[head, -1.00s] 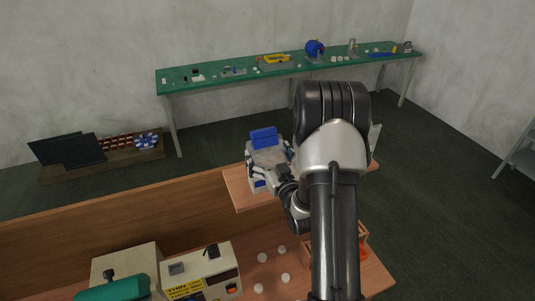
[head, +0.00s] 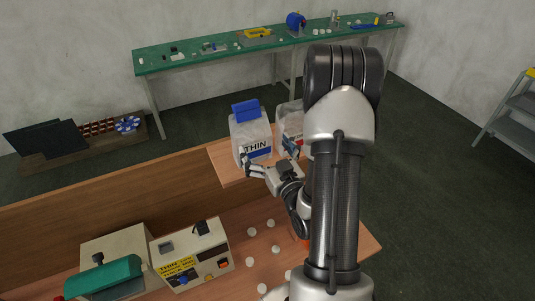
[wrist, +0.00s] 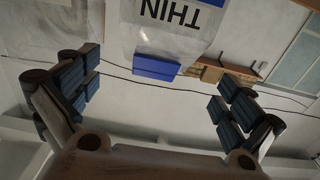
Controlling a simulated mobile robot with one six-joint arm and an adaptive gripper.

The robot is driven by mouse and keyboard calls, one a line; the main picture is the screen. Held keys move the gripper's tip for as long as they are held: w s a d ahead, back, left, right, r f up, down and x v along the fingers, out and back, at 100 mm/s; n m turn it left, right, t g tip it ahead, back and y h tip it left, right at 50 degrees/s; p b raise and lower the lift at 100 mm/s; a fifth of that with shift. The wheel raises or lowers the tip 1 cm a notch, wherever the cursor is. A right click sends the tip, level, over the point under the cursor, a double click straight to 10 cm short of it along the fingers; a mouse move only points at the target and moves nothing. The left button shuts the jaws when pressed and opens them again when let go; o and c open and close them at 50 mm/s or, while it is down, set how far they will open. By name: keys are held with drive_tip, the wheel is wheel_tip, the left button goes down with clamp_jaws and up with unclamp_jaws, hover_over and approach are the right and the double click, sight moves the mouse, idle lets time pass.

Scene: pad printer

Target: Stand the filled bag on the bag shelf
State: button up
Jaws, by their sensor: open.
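The filled bag (head: 250,132), pale and clear with a blue top clip and a "THIN" label, stands upright on the wooden bag shelf (head: 228,174) in the head view. In the wrist view the bag (wrist: 178,38) appears upside down at the top, with its blue clip (wrist: 155,67) below the label. My gripper (head: 270,160) is open in front of the bag's lower part, on the near side. In the wrist view my fingers (wrist: 155,85) are spread wide with nothing between their tips. My arm hides part of the shelf's right side.
Another pale bag (head: 289,119) stands right of the filled bag, partly behind my arm. Below are two cream machines (head: 190,258), one with a green top, and several white balls (head: 252,232) on the bench. A green table (head: 200,62) stands behind.

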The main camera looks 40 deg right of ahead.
drive_tip(key=w+a+r+n+g+y+p, duration=0.2)
drive_tip(key=a+r+n+g+p, duration=0.2)
drive_tip(key=a+r+g, duration=0.4)
drive_tip(key=s+a+r+g+y, duration=0.1)
drive_tip(key=s+a+r+g, duration=0.1)
drive_tip(key=s+a, duration=0.6)
drive_tip(key=s+a+r+m+g+y, duration=0.1)
drive_tip(key=s+a+r+g, duration=0.2)
drive_tip(key=s, duration=1.1)
drive_tip(key=a+r, duration=0.2)
drive_tip(key=a, duration=0.3)
drive_tip(key=shift+s+r+y, duration=0.2)
drive_tip(key=shift+r+y, duration=0.1)
drive_tip(key=shift+y, duration=0.1)
drive_tip(key=shift+d, duration=0.1)
wheel_tip(320, 180, down, 23)
drive_tip(key=b, duration=2.2)
drive_tip(key=shift+b, duration=0.3)
